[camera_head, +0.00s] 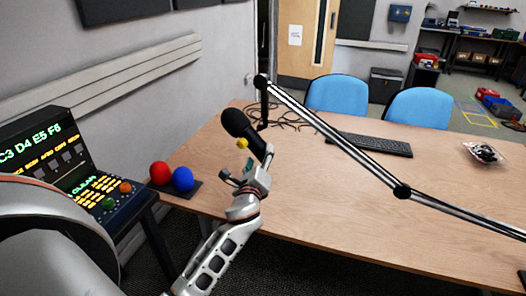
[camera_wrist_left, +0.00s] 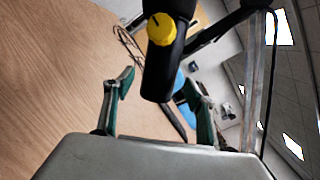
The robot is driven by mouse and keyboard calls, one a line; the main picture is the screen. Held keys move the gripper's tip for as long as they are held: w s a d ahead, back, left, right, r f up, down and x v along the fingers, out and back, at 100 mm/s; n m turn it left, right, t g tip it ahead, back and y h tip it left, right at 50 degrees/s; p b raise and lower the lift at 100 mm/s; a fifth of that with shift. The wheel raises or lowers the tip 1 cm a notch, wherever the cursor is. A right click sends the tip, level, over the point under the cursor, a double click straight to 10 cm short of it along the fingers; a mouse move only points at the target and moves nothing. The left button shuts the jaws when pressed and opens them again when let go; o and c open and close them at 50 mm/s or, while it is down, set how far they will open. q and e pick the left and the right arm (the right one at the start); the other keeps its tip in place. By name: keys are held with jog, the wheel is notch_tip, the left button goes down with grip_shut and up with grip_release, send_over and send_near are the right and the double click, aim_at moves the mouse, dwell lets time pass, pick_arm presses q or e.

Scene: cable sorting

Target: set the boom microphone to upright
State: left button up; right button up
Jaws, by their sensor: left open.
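The boom microphone (camera_head: 240,127) is black, with a rounded head and a yellow knob (camera_head: 242,143) on its body. In the head view it is tilted, head toward the upper left and body toward the lower right. It hangs at the end of a silver and black boom arm (camera_head: 340,144). My left gripper (camera_head: 249,165) is open at the lower end of the microphone. In the left wrist view the dark body (camera_wrist_left: 160,75) lies between the two green-padded fingers, with gaps on both sides. The yellow knob (camera_wrist_left: 161,28) faces the camera. My right gripper is not in view.
A wooden table (camera_head: 300,215) spreads below, with loose cables (camera_head: 285,118) and a black keyboard (camera_head: 370,143) behind the boom. Red (camera_head: 160,173) and blue (camera_head: 182,179) balls sit on a dark base at the left, near a console (camera_head: 60,165). The table's front middle is clear.

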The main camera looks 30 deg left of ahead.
pick_arm(q)
jog(key=x, duration=0.3)
jog(key=shift+w+a, duration=0.15)
jog(key=shift+w, duration=0.05)
jog(key=shift+w+a, duration=0.15)
jog(key=shift+w, duration=0.2)
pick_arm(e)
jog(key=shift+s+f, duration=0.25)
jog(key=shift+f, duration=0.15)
pick_arm(q)
jog(key=c, duration=1.4)
grip_shut()
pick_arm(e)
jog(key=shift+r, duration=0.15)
